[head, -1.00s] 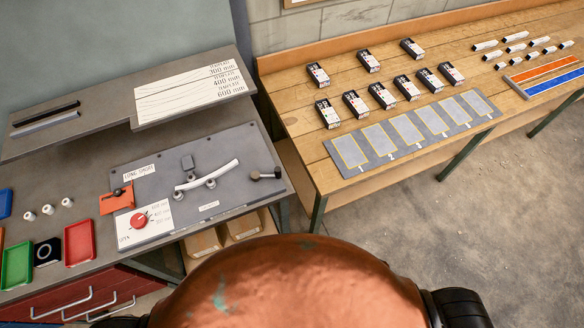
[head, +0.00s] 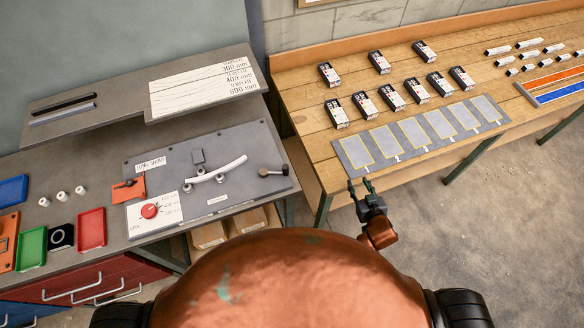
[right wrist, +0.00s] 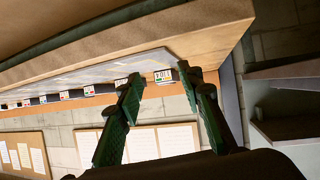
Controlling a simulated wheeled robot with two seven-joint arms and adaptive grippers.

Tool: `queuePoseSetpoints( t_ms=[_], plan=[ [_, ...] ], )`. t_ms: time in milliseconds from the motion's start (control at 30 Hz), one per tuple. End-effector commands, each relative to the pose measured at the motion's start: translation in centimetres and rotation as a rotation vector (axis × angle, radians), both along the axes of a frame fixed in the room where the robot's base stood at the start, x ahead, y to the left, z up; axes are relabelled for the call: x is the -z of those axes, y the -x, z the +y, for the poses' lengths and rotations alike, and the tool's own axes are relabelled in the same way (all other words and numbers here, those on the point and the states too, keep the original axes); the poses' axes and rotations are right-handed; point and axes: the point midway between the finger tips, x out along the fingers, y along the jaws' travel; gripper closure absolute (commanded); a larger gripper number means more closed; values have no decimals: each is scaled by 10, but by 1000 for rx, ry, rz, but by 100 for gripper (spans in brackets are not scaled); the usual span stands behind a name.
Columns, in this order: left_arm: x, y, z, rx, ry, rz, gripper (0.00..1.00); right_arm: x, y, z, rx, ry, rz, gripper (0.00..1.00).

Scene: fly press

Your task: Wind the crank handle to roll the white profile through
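The white profile (head: 217,168), a gently curved strip, lies across the rollers on the grey bench panel (head: 240,190). The crank handle (head: 274,171), a short lever with a dark knob, is at the panel's right end, to the right of the profile. My right gripper (head: 361,186) is to the right of the crank, beside the wooden table's front edge, apart from both. In the right wrist view its two green fingers (right wrist: 160,78) stand apart with nothing between them. My left gripper is not in view.
A red dial (head: 149,211) and an orange plate (head: 128,190) are on the panel's left. The wooden table (head: 310,110) holds several small boxes and a grey mat (head: 352,153). Coloured trays (head: 92,229) are at the left. Floor shows between the benches.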

Motion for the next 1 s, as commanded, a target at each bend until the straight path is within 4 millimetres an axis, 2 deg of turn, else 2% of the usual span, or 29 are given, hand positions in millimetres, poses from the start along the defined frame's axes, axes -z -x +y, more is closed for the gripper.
queuePoseSetpoints(
  t_ms=[100,167,200,300,400,500,633,1000],
  plan=[
    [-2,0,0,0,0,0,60,-35,-27,44,-136,-47,-155,66],
    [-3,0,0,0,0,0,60,-53,-35,75,-236,-87,-236,66],
    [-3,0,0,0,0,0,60,-65,-36,96,-311,-117,-283,66],
    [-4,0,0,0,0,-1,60,-85,-27,146,-501,-191,-361,66],
    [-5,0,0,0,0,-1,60,-94,-9,181,-659,-253,-391,66],
    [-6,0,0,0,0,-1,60,-97,7,202,-767,-294,-395,66],
    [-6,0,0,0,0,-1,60,-99,16,216,-829,-321,-393,66],
    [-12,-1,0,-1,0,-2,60,-101,-13,260,-835,-326,-395,66]
  ],
)
